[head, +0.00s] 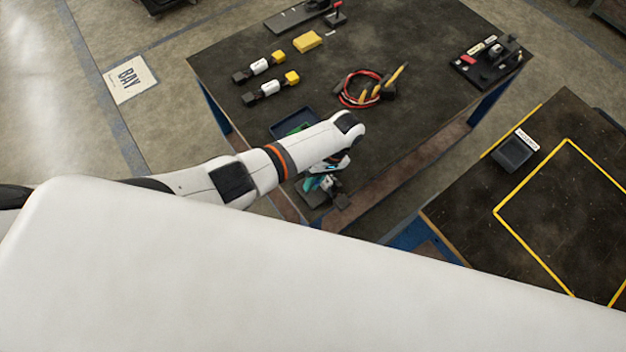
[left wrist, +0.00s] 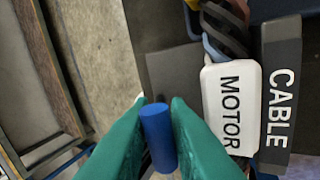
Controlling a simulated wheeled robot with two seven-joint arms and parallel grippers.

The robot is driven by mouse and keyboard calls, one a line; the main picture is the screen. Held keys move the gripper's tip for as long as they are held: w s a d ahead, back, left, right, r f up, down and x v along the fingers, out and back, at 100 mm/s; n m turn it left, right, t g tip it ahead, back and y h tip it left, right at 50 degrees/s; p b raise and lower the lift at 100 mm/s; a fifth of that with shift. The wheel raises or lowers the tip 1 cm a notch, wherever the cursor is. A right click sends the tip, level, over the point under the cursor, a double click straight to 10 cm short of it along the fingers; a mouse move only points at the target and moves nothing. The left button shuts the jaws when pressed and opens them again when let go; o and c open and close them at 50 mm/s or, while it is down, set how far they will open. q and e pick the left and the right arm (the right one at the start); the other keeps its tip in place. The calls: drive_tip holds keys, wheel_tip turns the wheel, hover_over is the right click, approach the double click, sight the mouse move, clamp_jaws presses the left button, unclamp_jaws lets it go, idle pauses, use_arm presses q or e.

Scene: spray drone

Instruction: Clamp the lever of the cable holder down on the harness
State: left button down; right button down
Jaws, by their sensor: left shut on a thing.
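My left gripper (head: 325,184) is at the near edge of the dark table, partly hidden by its own arm in the head view. In the left wrist view its green fingers (left wrist: 158,105) are shut on a blue cylinder, which looks like the lever's handle (left wrist: 158,138). Beside it on the right is a white block marked MOTOR (left wrist: 230,108), which seems to be part of the harness. Dark twisted wires (left wrist: 225,30) run from its top. A dark plate marked CABLE (left wrist: 281,90) stands to its right. The holder's clamp jaw cannot be made out. My right gripper is not in view.
The dark table (head: 400,50) carries a blue tray (head: 290,122) near my arm, red cable with yellow-handled pliers (head: 375,90), several black, white and yellow connectors, and a fixture (head: 490,60) at the right. A second table (head: 560,200) with yellow lines stands at the right.

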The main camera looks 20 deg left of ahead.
use_arm(q)
drive_tip(key=c, duration=1.4)
unclamp_jaws()
drive_tip(key=shift+c, duration=0.2)
drive_tip(key=shift+a, duration=0.1)
